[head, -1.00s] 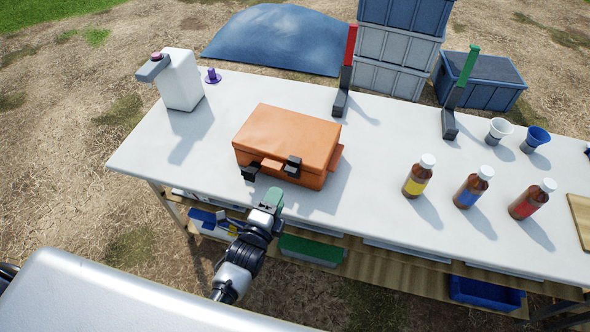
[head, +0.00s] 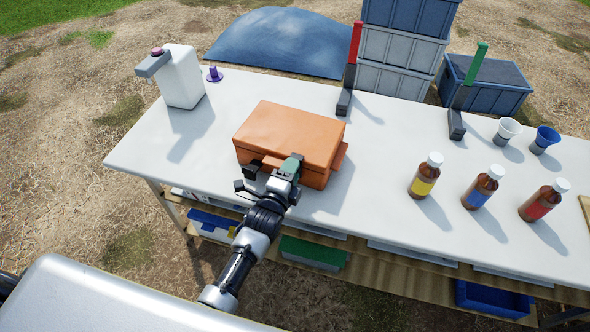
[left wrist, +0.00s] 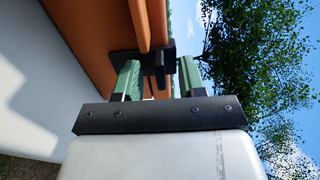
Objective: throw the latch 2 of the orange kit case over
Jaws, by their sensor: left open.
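The orange kit case (head: 290,135) lies closed on the white table, with two black latches on its front side. The left one (head: 251,170) partly shows beside my gripper in the head view; the right one is hidden there behind my gripper. No marking shows which is latch 2. My left gripper (head: 291,164) is at the case's front, over the right latch's place. In the left wrist view, its green fingers (left wrist: 160,78) are apart, with a black latch (left wrist: 152,62) between and just beyond them. I cannot tell whether they touch it. My right gripper is not in view.
A white jug (head: 183,78) and a small purple piece (head: 214,75) stand at the back left. Several brown bottles (head: 424,176) stand to the right. The table left of the case is clear.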

